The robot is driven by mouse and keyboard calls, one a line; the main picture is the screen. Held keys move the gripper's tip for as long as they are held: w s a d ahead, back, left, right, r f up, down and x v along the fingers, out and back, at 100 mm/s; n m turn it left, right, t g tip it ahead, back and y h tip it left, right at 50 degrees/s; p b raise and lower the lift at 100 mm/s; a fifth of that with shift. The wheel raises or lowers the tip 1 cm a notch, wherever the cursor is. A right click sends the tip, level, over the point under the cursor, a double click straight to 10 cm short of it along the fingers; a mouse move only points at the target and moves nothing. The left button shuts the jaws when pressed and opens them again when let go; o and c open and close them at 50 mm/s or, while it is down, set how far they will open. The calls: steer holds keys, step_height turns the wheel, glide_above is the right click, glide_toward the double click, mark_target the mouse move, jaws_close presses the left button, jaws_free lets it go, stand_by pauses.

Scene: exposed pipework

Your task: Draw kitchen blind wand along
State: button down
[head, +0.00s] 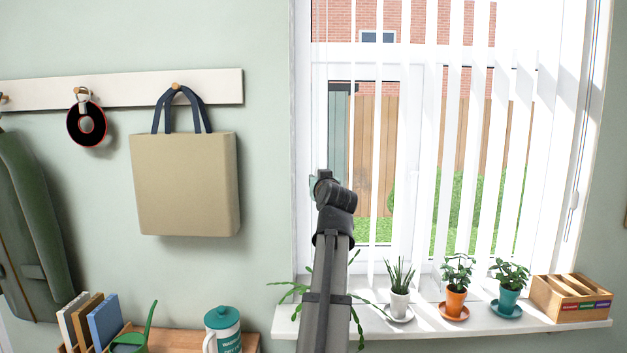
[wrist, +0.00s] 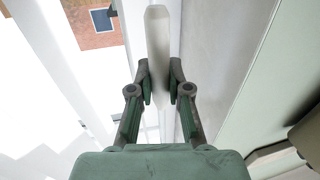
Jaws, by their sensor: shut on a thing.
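The blind wand (wrist: 158,38) is a pale, slim bar running up the middle of the wrist view. My gripper (wrist: 160,84) has its two dark green fingers shut on it, one on each side. In the head view my arm reaches up to the left side of the window, and its end hides most of the gripper and the held part of the wand. The vertical blind (head: 450,130) has white slats hanging apart across the window, with daylight between them.
The sill (head: 440,325) holds a spiky plant (head: 399,285), two more potted plants (head: 456,285) (head: 510,285) and a wooden box (head: 572,298). Leaves of another plant show beside my arm. A tan bag (head: 185,185) hangs on the wall left of the window.

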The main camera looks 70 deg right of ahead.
steer(key=shift+w, duration=0.15)
steer(key=shift+r, duration=0.1)
steer(key=c, duration=1.1)
jaws_free()
steer(key=v, duration=1.2)
steer(key=shift+c, duration=0.3)
